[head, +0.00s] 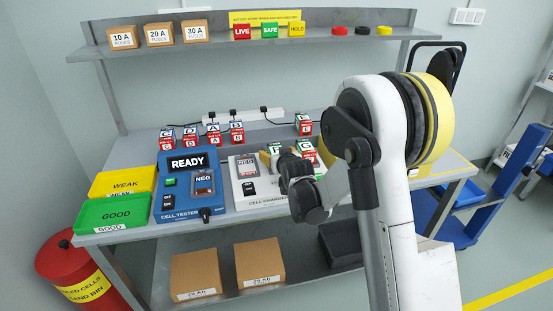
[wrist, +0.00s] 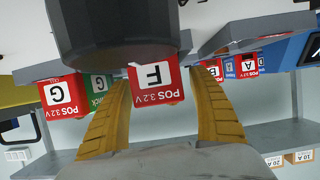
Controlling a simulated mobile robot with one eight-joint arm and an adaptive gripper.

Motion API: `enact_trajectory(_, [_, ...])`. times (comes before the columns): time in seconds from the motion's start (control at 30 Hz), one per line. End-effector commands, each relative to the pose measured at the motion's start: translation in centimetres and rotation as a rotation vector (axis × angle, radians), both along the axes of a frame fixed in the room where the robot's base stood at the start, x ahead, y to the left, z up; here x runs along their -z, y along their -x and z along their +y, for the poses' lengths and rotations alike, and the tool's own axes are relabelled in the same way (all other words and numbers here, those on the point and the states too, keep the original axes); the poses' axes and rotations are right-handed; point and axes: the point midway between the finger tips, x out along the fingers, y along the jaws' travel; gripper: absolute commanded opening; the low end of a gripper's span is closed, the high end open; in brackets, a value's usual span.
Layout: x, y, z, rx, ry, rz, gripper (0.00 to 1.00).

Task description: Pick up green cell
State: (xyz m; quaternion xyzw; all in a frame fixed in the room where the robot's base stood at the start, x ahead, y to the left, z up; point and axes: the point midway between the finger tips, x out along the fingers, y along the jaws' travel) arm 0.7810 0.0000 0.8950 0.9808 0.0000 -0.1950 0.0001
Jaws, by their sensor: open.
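Cell F (wrist: 157,83), with a red "POS 3.2 V" face, stands between the two yellow fingers of my gripper (wrist: 160,110) in the wrist view. The fingers are open, with one on each side of it. Cell G (wrist: 65,96), with a red face and a green side, is to the left, outside the fingers. In the head view, cell G (head: 307,148) shows a green and white top at the charger, and my gripper (head: 277,155) is just left of it. My gripper and wrist partly hide cell F there, so its sleeve colour is hard to tell.
The cell charger (head: 246,190) and blue cell tester (head: 184,207) stand on the bench. Cell E (head: 304,124) and several blue-topped cells stand behind. Yellow WEAK (head: 122,183) and green GOOD (head: 112,212) trays are at left. A shelf (head: 215,42) hangs above.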

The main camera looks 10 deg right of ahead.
Motion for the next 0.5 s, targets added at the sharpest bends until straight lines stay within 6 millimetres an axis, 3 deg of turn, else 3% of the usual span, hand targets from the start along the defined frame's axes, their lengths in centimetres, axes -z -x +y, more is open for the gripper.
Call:
enact_trajectory(0.03, [-0.02, 0.01, 0.0, 0.0, 0.0, 0.0, 0.62])
enact_trajectory(0.23, [-0.01, 0.02, 0.0, 0.0, 0.0, 0.0, 0.02])
enact_trajectory(0.5, [-0.06, 0.01, 0.0, 0.0, 0.0, -0.001, 0.02])
